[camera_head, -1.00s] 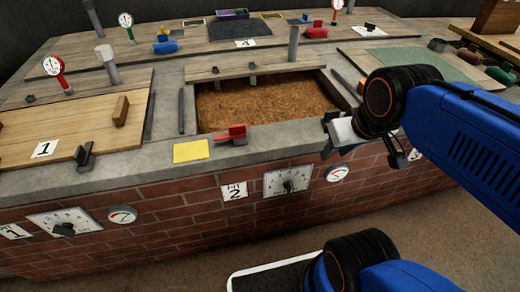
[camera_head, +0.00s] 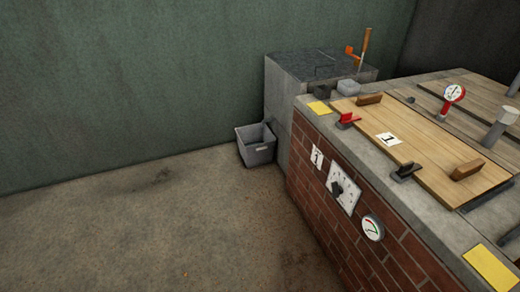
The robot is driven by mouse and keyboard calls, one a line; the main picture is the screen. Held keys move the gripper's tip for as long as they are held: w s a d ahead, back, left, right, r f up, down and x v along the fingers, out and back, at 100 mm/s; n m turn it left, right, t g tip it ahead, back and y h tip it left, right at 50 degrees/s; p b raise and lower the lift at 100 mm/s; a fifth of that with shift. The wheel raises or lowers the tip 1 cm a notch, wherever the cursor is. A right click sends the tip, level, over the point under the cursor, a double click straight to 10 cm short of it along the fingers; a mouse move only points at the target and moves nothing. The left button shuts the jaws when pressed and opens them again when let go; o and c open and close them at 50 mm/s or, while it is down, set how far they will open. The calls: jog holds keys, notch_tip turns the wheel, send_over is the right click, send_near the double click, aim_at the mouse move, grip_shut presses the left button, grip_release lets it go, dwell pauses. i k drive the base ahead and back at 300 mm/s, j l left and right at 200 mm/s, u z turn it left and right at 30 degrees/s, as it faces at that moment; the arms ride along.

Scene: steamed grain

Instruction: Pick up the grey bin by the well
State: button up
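The grey bin (camera_head: 257,150) is a small open-topped box on the floor, upright and empty as far as I can see. It stands close against the left side of the grey stone well block (camera_head: 285,110), near the green wall. The well block has a dark top with an orange-and-wood handled thing (camera_head: 361,50) on it. My gripper is not in the current view, so its state does not show.
The brick counter (camera_head: 340,215) fills the right side, with wooden lid 1 (camera_head: 425,150), a dial plate (camera_head: 343,187), a gauge (camera_head: 373,228) and yellow squares (camera_head: 491,268). Bare floor (camera_head: 150,225) is open at left and front. The green wall (camera_head: 120,90) closes off the back.

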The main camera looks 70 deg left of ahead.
aim_at(256, 143)
jog(key=u, duration=2.25)
jog(key=i+j+z, duration=0.15)
jog(key=z, duration=0.6)
jog(key=i+j+z, duration=0.2)
jog(key=j, duration=0.25)
jog(key=i+j+z, duration=0.2)
jog(key=j, duration=0.25)
jog(key=j+z, duration=0.25)
jog(key=j, duration=0.2)
jog(key=j+z, duration=0.2)
jog(key=j, duration=0.3)
jog(key=i+j, duration=0.1)
jog(key=j, duration=1.2)
jog(key=i+j+z, duration=0.1)
jog(key=j, duration=1.25)
